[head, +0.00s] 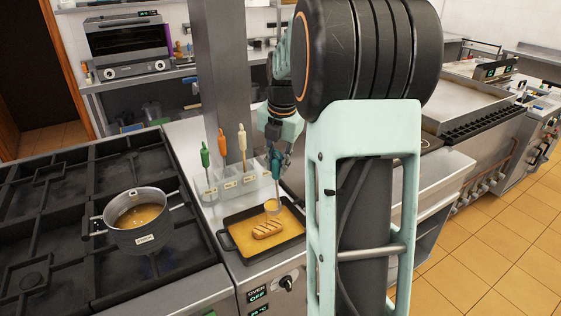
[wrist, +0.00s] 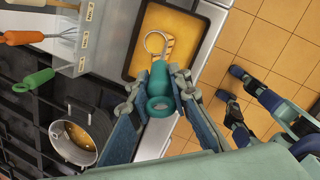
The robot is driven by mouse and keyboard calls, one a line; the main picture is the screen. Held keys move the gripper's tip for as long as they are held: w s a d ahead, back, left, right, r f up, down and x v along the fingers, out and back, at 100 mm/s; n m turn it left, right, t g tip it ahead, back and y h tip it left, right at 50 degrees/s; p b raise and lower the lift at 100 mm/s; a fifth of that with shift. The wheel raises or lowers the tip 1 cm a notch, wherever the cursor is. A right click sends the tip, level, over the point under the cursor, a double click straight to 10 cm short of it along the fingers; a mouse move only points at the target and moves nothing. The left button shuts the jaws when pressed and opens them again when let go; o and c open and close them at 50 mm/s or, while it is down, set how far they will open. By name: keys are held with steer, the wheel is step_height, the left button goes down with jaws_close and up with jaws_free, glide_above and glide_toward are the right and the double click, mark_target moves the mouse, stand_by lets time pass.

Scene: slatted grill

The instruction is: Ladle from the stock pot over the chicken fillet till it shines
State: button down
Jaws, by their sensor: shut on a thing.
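My gripper (head: 279,160) is shut on the teal handle of a ladle (head: 275,172), which hangs down over the tray. In the wrist view the gripper (wrist: 160,88) holds the teal handle (wrist: 159,80). The ladle's bowl is just above and behind the chicken fillet; whether it holds stock I cannot tell. The chicken fillet (head: 267,229), pale brown with dark grill lines, lies in a dark-rimmed tray (head: 232,248) with a golden base. In the wrist view the ladle partly hides the fillet. The grey stock pot (head: 140,237) holds brown liquid and stands on the burners at left.
A utensil holder (head: 232,184) behind the tray carries green, orange and cream-handled tools. Black burner grates (head: 45,225) surround the pot. A grey column (head: 220,80) rises behind the holder. A strip of bare steel counter (head: 190,150) lies between the burners and holder.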

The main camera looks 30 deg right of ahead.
steer(key=s+a+f+t+h+b, duration=0.1)
steer(key=s+a+f+h, duration=0.3)
steer(key=a, duration=0.5)
steer(key=shift+a+f+n+t+h+b, duration=0.2)
steer(key=shift+a+n+t+h+b, duration=0.15)
steer(key=shift+t+h, duration=0.45)
stand_by(1.0)
steer(key=shift+s+a+f+h+b, duration=0.3)
steer(key=shift+s+a+f+b, duration=0.2)
steer(key=shift+b, duration=0.95)
steer(key=shift+s+a+f+t+h+b, duration=0.15)
steer(key=shift+a+f+t+h+b, duration=0.25)
steer(key=shift+b, duration=0.95)
steer(key=shift+s+a+f+t+h+b, duration=0.15)
steer(key=shift+a+f+h+b, duration=0.3)
steer(key=shift+b, duration=0.95)
steer(key=shift+s+a+f+t+h+b, duration=0.2)
steer(key=shift+a+f+b, duration=0.4)
steer(key=shift+b, duration=0.75)
steer(key=shift+s+a+f+n+h+b, duration=0.15)
steer(key=shift+a+f+h+b, duration=0.15)
steer(key=shift+f+b, duration=0.6)
steer(key=shift+s+a+f+n+h+b, duration=0.1)
steer(key=shift+a+f+h+b, duration=0.15)
steer(key=shift+b, duration=1.1)
